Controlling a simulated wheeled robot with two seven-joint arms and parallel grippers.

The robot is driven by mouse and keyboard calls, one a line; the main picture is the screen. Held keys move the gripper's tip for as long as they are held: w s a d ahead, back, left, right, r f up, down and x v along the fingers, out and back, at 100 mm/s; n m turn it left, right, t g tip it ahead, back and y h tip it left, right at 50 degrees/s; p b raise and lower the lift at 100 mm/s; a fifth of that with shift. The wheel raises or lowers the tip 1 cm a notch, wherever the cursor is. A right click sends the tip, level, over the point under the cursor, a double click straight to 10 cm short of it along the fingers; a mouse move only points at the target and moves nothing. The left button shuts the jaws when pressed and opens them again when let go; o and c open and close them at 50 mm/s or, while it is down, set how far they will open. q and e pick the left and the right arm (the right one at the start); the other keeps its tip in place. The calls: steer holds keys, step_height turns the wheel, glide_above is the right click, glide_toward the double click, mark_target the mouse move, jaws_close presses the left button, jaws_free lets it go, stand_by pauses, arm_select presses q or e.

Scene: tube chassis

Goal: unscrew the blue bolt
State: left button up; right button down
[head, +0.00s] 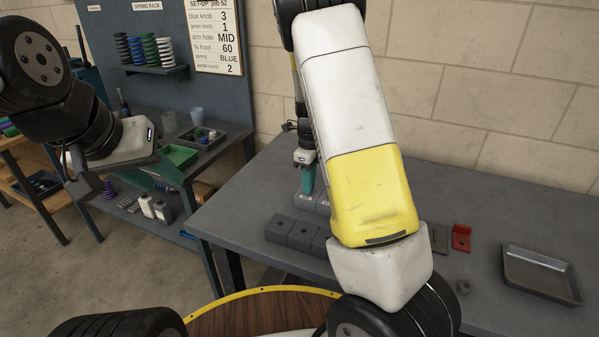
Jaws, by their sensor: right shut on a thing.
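My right gripper (304,159) points down at the back of the grey table, left of my forearm. It is shut on an upright teal thing (308,180), which stands over grey blocks; whether it is a tool or a fixed part I cannot tell. No blue bolt shows; my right forearm hides much of the table's middle. My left gripper (78,184) is at the left, away from the table, in front of the shelving bench. Its fingers are too small and dark to tell whether they are open.
Several dark grey blocks (280,229) stand in a row on the table (510,210). A red bracket (461,237), a small grey ring (463,287) and an empty metal tray (541,277) are at the right. A side bench with a green bin (180,155) stands at the left.

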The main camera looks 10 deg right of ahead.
steer(key=n, duration=0.4)
steer(key=shift+n, duration=0.4)
steer(key=shift+n, duration=0.9)
steer(key=n, duration=0.3)
steer(key=n, duration=0.2)
steer(key=shift+n, duration=0.3)
steer(key=shift+r, duration=0.1)
steer(key=shift+r, duration=0.15)
